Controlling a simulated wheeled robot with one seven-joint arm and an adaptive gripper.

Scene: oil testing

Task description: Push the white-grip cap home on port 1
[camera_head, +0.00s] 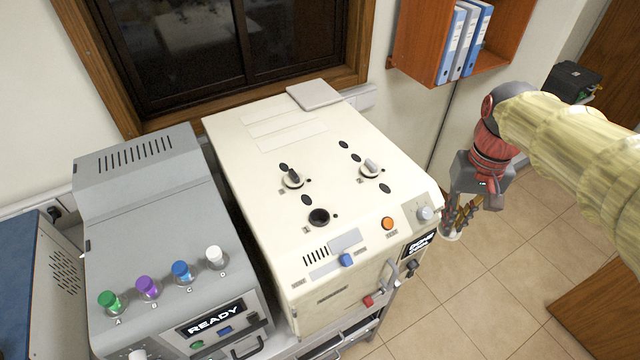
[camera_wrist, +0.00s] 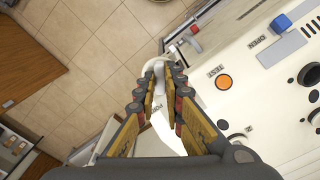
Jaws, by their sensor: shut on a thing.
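My gripper (camera_head: 461,216) is at the right of the cream tester (camera_head: 270,150), out beyond its right edge and over the floor. It also shows in the wrist view (camera_wrist: 163,82), with its fingers closed on a small pale thing (camera_wrist: 156,64), which looks like the white-grip cap; the fingers hide part of it. The same pale thing shows under the fingertips in the head view (camera_head: 450,236). On the tester's top, one port (camera_head: 319,217) is a dark, open hole. I cannot read the port numbers.
A grey machine (camera_head: 150,220) with green, purple, blue and white knobs stands left of the tester. A shelf with binders (camera_head: 463,40) hangs at the back right.

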